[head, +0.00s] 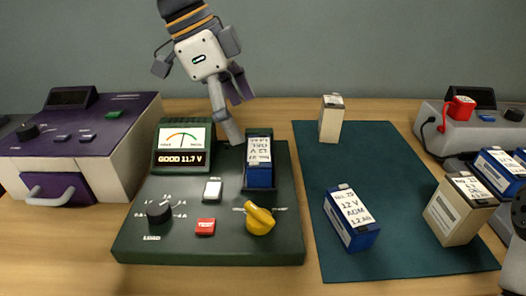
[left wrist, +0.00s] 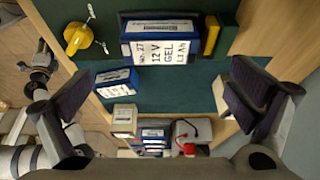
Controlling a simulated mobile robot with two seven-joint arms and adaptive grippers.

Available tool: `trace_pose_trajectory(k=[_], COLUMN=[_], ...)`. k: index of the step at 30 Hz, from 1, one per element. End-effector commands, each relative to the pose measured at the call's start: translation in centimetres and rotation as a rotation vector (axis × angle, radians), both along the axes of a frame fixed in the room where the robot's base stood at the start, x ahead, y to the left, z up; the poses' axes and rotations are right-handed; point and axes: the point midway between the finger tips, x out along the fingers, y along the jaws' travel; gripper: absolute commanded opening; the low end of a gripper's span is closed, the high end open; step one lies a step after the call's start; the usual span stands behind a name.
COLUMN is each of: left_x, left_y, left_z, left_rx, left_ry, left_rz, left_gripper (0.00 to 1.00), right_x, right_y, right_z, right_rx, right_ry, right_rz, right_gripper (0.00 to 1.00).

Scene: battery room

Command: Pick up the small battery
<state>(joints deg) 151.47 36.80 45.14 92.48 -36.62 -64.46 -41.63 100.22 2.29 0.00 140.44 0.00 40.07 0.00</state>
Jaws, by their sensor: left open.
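A blue battery (head: 258,172) stands in the slot of the dark green tester (head: 140,245); its label reads 12 V GEL in the left wrist view (left wrist: 160,52). A blue 12 V AGM battery (head: 350,218) lies on the teal mat (head: 400,150). A small beige battery (head: 331,118) stands at the mat's back edge and a larger beige one (head: 460,208) at its right. My left gripper (head: 243,120) is open and empty, above and behind the slotted battery. Its fingers are wide apart in the left wrist view (left wrist: 160,88). Part of my right arm (left wrist: 35,140) shows there.
The tester carries a yellow lever (head: 260,219), a red button (head: 205,226) and a black knob (head: 158,211); its display reads GOOD 11.7 V. A purple-topped box (head: 85,130) stands left. A grey charger (head: 470,135) with a red clamp (head: 460,108) stands right. The mat's middle is clear.

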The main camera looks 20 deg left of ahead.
Motion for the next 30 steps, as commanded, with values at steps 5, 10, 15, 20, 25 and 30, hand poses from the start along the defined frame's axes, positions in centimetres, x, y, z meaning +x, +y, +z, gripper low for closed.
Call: trace_pose_trajectory(k=[5,10,15,20,25,30], left_x=[0.3,0.3,0.6,0.6,0.6,0.6], left_y=[-1.0,-2.3,-3.0,-3.0,-3.0,-3.0], left_z=[-2.6,-5.6,-7.2,-7.1,-7.1,-7.1], left_rx=[0.000,-0.001,0.000,-0.001,-0.001,0.000], left_ry=[0.006,0.006,0.002,0.000,0.000,0.001], left_rz=[0.001,0.000,0.001,0.002,0.002,0.002], left_gripper=[1.00,1.00,1.00,1.00,0.66,0.29], right_x=[-0.2,-0.2,-0.3,-0.3,-0.3,-0.3], right_y=[0.0,0.0,0.0,0.0,0.0,0.0], right_z=[-0.2,-0.3,-0.4,-0.4,-0.4,-0.4], right_rx=[0.000,0.000,0.001,0.000,0.000,0.000], right_ry=[0.007,0.007,0.013,0.011,0.011,0.012], right_rz=[0.000,0.000,0.000,0.000,0.000,0.000], right_gripper=[0.52,0.52,0.52,0.52,0.52,0.52])
